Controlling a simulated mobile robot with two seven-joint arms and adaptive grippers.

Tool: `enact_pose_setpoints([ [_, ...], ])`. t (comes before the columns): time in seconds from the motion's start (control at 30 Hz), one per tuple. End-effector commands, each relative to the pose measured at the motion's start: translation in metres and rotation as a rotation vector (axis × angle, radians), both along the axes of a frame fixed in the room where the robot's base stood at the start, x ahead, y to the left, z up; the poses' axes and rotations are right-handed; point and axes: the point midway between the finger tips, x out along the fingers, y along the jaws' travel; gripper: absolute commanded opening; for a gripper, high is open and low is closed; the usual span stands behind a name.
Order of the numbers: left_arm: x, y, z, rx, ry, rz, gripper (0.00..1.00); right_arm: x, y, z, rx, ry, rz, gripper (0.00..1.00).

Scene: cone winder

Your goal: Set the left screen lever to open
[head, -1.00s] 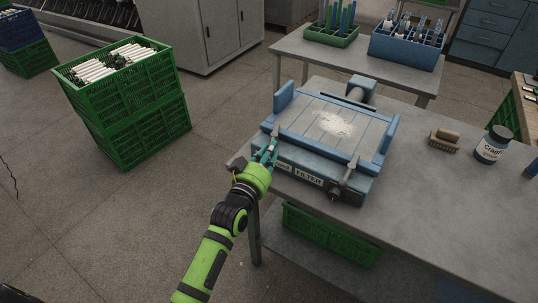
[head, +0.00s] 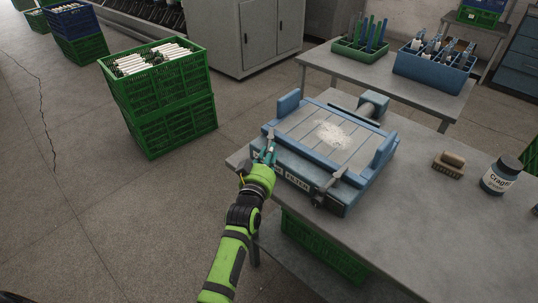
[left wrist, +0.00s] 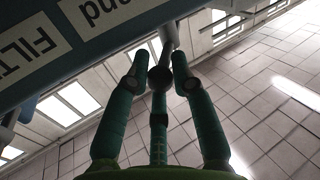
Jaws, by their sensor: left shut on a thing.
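The blue filter unit (head: 282,168) stands on the grey table, with grey-white fluff (head: 332,134) on its slatted top. Its left screen lever (head: 270,135) is a small grey lever at the near left corner; it points upward. My left gripper (head: 266,152), green with teal fingers, is at this lever. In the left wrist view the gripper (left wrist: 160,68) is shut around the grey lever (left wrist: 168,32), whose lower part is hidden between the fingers. A similar right lever (head: 333,180) sits at the near right of the unit. My right gripper is out of view.
A brush (head: 449,164) and a labelled jar (head: 500,176) stand on the right of the table (head: 420,215). Stacked green crates (head: 165,105) stand on the floor to the left. Another green crate (head: 318,248) is under the table. Bare floor lies left of the table.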

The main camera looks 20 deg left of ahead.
Motion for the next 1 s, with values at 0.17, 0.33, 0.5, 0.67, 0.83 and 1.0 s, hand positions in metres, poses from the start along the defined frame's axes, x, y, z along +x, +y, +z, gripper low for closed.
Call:
enact_pose_setpoints([
  [0.17, 0.002, 0.000, 0.008, -0.003, -0.017, 0.001, 0.00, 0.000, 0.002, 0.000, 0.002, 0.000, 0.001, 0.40],
  [0.33, 0.001, 0.000, 0.006, -0.003, -0.014, 0.001, 0.49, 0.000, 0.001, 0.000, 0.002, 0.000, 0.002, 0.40],
  [0.5, 0.001, 0.000, 0.004, -0.002, -0.009, 0.001, 0.49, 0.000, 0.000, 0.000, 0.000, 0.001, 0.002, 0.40],
  [0.67, -0.004, 0.000, 0.002, -0.002, -0.005, 0.000, 0.49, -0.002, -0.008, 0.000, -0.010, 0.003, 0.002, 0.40],
  [0.83, -0.029, -0.001, 0.001, -0.002, -0.004, 0.000, 0.49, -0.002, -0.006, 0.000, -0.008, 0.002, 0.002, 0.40],
  [1.0, -0.066, -0.002, 0.002, -0.002, -0.005, 0.001, 0.49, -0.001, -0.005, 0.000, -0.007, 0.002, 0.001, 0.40],
])
